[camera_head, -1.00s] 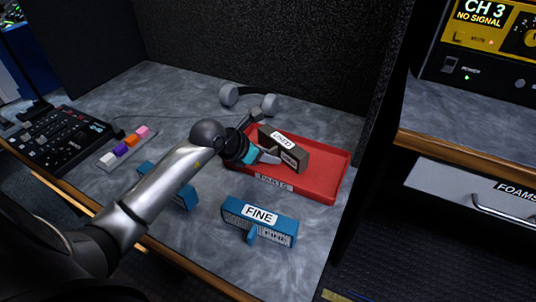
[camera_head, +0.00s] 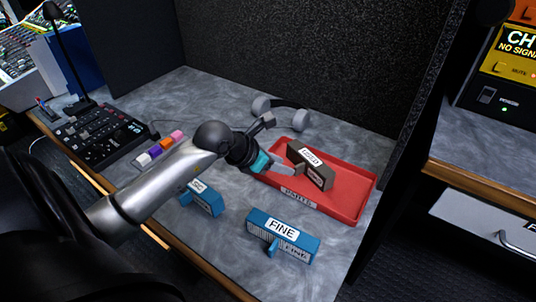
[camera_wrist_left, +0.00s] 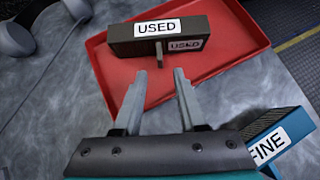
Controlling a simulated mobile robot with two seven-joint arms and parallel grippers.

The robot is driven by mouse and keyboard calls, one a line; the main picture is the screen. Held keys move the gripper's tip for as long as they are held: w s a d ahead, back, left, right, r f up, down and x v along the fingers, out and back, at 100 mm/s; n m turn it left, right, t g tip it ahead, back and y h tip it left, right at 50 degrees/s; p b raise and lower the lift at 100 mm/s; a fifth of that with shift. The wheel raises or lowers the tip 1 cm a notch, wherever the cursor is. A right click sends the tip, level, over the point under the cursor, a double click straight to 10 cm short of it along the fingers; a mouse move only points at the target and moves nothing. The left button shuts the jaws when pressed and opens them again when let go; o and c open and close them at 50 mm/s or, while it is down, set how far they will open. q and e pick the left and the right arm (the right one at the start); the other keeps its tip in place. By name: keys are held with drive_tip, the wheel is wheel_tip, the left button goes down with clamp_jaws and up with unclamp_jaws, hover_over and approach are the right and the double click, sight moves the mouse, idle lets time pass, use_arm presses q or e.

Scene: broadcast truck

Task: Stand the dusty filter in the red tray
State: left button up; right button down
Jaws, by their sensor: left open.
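The dusty filter (camera_head: 322,172) is a grey-brown block labelled USED. It rests in the red tray (camera_head: 350,204), standing on its long side near the tray's back left part. In the left wrist view the filter (camera_wrist_left: 195,28) shows a small tab facing my fingers, and the tray (camera_wrist_left: 103,72) lies under it. My left gripper (camera_head: 288,171) is open and empty in front of the filter. In the left wrist view its fingertips (camera_wrist_left: 160,76) are apart, just short of the tab. My right gripper is not in view.
A blue filter labelled FINE (camera_head: 300,247) and another blue filter (camera_head: 206,201) stand in front of the tray. Grey headphones (camera_head: 300,119) lie behind it. A control panel (camera_head: 100,133) and coloured blocks (camera_head: 155,150) are at left. A dark wall backs the counter.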

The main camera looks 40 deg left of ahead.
use_arm(q)
drive_tip(key=shift+p+v, duration=0.65)
drive_tip(key=shift+v, duration=1.9)
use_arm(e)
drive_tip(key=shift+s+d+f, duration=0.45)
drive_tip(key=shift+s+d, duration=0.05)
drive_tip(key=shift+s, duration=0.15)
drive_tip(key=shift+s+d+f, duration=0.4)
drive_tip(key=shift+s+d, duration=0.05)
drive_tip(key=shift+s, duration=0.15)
